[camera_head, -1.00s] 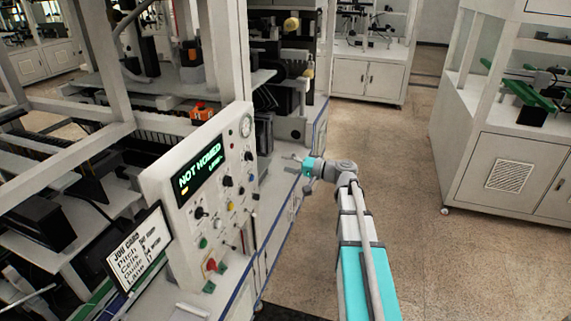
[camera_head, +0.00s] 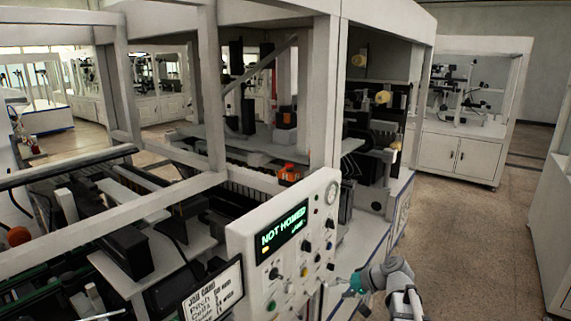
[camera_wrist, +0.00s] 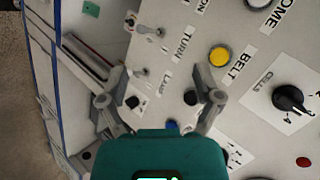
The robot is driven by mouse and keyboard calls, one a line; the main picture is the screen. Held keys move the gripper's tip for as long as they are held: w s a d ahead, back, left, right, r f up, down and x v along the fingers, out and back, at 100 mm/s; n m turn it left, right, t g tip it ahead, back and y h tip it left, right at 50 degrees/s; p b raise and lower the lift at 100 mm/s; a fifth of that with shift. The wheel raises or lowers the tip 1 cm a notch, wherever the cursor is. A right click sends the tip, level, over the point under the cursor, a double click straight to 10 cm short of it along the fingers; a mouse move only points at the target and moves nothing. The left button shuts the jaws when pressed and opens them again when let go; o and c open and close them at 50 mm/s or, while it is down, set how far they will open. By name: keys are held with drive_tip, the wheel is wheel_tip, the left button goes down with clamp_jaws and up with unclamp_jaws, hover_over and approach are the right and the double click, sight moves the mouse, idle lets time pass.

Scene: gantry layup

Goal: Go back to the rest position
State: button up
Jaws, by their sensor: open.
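My gripper (camera_head: 343,284) is open and empty beside the lower right edge of the white control panel (camera_head: 250,240) in the head view. In the wrist view the two grey fingers of my gripper (camera_wrist: 160,78) are spread apart in front of the panel face (camera_wrist: 190,25), with no object between them. A yellow button (camera_wrist: 219,56) near the BELT label and a black CELLS knob (camera_wrist: 290,98) lie to the right of the fingers. Small toggle switches (camera_wrist: 146,30) show above them. The panel's display (camera_head: 281,237) reads NOT HOMED. Whether the fingers touch the panel cannot be told.
The gantry machine's white frame (camera_head: 215,95) fills the left and middle. A job card (camera_head: 212,290) stands left of the panel. Open floor (camera_head: 465,235) lies to the right, with a white cabinet (camera_head: 455,158) at the back and another at the right edge.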

drive_tip(key=s+f+g+h, duration=0.2)
drive_tip(key=s+f+h, duration=0.2)
drive_tip(key=s+h, duration=0.1)
drive_tip(key=s+d+f+n+g+h+b, duration=0.1)
drive_tip(key=s+f+h, duration=0.3)
drive_tip(key=s, duration=0.4)
drive_tip(key=shift+s+f+g+h, duration=0.25)
drive_tip(key=shift+f+g+h, duration=0.15)
drive_tip(key=shift+g, duration=0.2)
drive_tip(key=shift+d, duration=0.1)
idle(1.3)
